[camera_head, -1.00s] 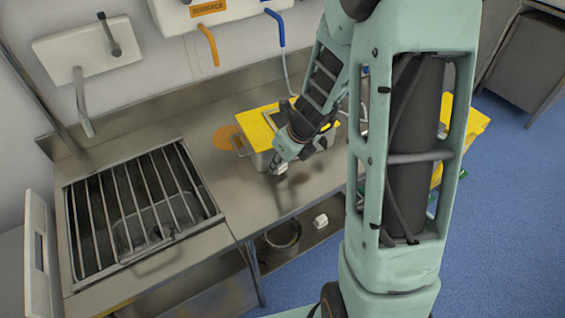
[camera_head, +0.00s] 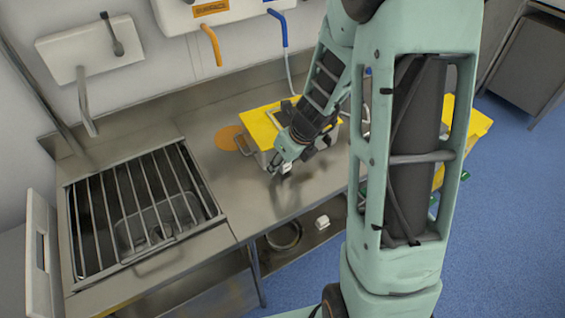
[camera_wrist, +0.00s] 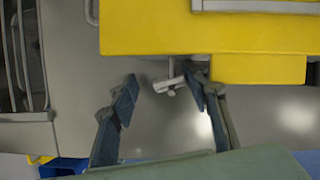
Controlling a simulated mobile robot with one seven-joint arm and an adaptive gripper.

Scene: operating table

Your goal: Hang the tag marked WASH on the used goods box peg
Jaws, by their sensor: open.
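The box with a yellow lid (camera_head: 262,127) stands on the steel counter, partly behind my arm. It fills the top of the wrist view (camera_wrist: 200,35). A small pale peg-like piece (camera_wrist: 168,86) sticks out by its near edge, between my finger tips in that view. My gripper (camera_head: 281,168) is in front of the box, low over the counter. In the wrist view my gripper (camera_wrist: 161,87) is open, its fingers on either side of the pale piece. A small whitish piece shows at the fingers in the head view. No WASH lettering is readable, and I cannot tell whether this is a tag.
A barred sink (camera_head: 140,205) with a wire basket lies left. An orange disc (camera_head: 229,138) is on the counter beside the box. A bowl (camera_head: 284,236) and a small white item (camera_head: 322,222) are on the lower shelf. Taps project from the wall.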

